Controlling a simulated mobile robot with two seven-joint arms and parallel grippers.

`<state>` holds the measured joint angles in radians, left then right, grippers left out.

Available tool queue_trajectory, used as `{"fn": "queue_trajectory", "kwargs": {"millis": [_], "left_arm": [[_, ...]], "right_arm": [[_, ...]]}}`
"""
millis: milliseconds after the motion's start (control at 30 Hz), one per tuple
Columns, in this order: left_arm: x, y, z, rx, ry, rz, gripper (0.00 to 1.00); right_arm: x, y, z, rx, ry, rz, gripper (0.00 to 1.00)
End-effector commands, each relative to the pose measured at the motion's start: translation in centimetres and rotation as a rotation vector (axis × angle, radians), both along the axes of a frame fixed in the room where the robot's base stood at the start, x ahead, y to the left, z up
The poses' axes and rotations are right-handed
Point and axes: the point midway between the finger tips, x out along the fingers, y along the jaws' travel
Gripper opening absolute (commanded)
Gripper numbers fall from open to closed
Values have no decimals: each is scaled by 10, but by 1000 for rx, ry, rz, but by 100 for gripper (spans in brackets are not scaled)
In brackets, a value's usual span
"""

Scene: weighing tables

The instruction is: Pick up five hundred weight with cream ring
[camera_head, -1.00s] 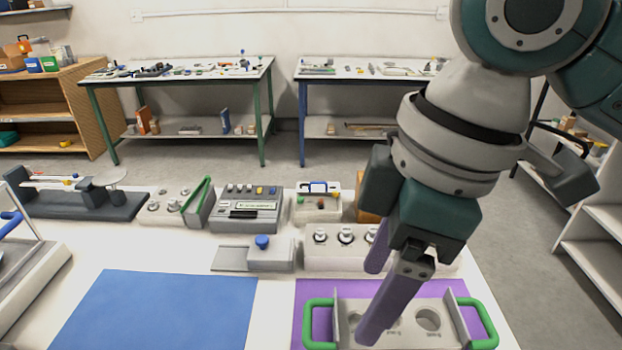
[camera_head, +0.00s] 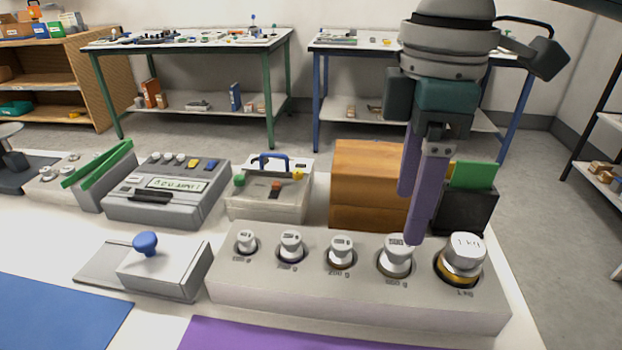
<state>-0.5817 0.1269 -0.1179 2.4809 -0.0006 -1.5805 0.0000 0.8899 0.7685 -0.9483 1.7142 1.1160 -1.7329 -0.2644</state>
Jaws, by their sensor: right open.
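A light grey weight rack (camera_head: 350,297) holds several knobbed metal weights in a row of sockets. The fourth weight from the left (camera_head: 396,262) appears to be the five hundred one; its label is small and its ring colour is hard to tell. The 1 kg weight (camera_head: 463,259) stands to its right at the rack's end, over a yellowish ring. My right gripper (camera_head: 410,218) points down with open purple fingers, the nearer fingertip just above the fourth weight and overlapping its top in view. Nothing is between the fingers. My left gripper is out of view.
A wooden box (camera_head: 368,180) and a dark holder with a green piece (camera_head: 466,205) stand behind the rack. A grey block with a blue knob (camera_head: 146,243) is left of it. A purple mat (camera_head: 255,335) lies in front.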

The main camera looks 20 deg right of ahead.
Motion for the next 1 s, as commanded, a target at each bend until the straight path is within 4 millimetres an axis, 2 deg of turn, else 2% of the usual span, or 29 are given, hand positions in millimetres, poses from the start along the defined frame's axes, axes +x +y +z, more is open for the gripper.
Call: {"fn": "queue_trajectory", "kwargs": {"millis": [200,300,567,1000], "left_arm": [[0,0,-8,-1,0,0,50],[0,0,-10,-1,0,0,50],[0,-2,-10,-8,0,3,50],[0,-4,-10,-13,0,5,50]], "right_arm": [[0,1,-36,-1,3,-1,76],[0,0,-47,-1,1,0,76],[0,0,-50,-1,0,0,76],[0,1,-50,-1,-1,0,29]]}}
